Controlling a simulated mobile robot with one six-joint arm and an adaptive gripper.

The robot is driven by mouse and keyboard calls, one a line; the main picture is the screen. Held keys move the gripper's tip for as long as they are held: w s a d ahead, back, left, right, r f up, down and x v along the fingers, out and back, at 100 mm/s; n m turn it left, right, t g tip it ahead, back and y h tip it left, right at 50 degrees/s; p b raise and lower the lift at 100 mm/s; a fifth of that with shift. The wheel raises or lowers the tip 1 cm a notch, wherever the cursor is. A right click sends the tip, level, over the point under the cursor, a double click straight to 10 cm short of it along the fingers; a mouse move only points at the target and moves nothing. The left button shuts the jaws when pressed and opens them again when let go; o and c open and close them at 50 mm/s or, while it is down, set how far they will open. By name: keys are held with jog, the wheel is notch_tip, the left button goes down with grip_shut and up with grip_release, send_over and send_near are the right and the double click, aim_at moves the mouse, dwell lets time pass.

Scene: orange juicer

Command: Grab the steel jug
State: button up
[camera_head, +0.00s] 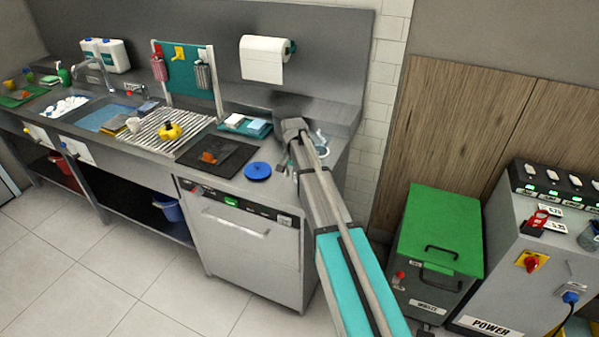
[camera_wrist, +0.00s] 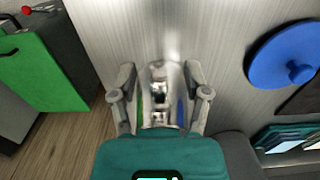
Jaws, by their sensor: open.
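The steel jug (camera_wrist: 160,76) shows in the wrist view as a shiny metal shape between my fingers. My gripper (camera_wrist: 160,82) is open, with one finger on each side of the jug. I cannot tell whether either finger touches it. In the head view my arm reaches over the right end of the steel counter (camera_head: 232,185). My arm hides much of that spot, and I cannot make out the jug clearly there.
A round blue lid (camera_head: 258,171) lies left of my arm and also shows in the wrist view (camera_wrist: 284,52). A dark mat (camera_head: 230,160) lies beyond it. A green-lidded bin (camera_head: 440,222) and a power cabinet (camera_head: 520,285) stand to the right. A paper roll (camera_head: 262,60) hangs behind.

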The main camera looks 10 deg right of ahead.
grip_shut()
dwell(0.4)
jog(key=shift+r+p, duration=0.4)
jog(key=shift+r+p, duration=1.15)
jog(key=shift+s+r, duration=0.1)
jog(key=shift+r, duration=0.15)
jog(key=s+d+r+p, duration=0.3)
jog(key=s+r+p, duration=0.6)
jog(key=s, duration=0.4)
jog(key=shift+s+r+p, duration=0.15)
jog(key=shift+r+p, duration=0.05)
jog(key=shift+p, duration=0.2)
jog(key=shift+s, duration=0.1)
dwell(0.8)
